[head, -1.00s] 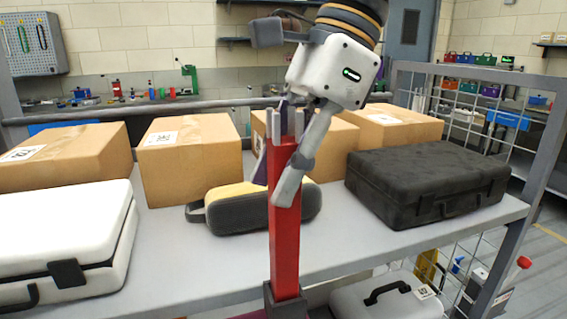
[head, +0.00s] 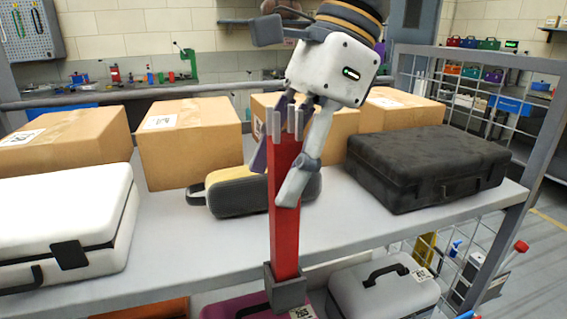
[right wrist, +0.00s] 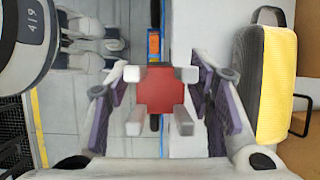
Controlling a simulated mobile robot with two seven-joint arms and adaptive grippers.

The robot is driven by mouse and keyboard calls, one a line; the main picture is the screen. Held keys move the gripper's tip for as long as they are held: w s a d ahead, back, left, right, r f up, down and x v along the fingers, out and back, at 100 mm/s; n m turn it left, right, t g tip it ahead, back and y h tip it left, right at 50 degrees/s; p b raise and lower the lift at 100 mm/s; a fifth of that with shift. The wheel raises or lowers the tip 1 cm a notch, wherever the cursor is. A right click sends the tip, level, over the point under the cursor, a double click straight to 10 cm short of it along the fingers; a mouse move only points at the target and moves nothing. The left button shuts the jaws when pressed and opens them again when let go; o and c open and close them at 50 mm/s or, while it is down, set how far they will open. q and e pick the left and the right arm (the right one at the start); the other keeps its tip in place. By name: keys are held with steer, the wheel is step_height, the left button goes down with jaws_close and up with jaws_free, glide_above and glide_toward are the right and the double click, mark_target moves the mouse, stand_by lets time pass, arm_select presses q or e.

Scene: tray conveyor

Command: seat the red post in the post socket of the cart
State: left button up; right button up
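The red post (head: 284,225) stands upright in front of the shelf in the head view. Grey prongs top it. Its lower end is inside a dark grey square socket (head: 286,290); how deep it goes is hidden. My right gripper (head: 278,180) is around the post's upper part. In the right wrist view, the red post top (right wrist: 158,90) sits between the spread fingers of the right gripper (right wrist: 165,115), with gaps to the purple pads on both sides. The right gripper is open. My left gripper is not in view.
The shelf (head: 170,250) behind the post holds a white case (head: 60,215), a yellow and grey bag (head: 235,200), a black case (head: 430,165) and several cardboard boxes (head: 190,145). A grey case (head: 385,295) lies on a lower level.

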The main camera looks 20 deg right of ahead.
steer(key=v, duration=1.2)
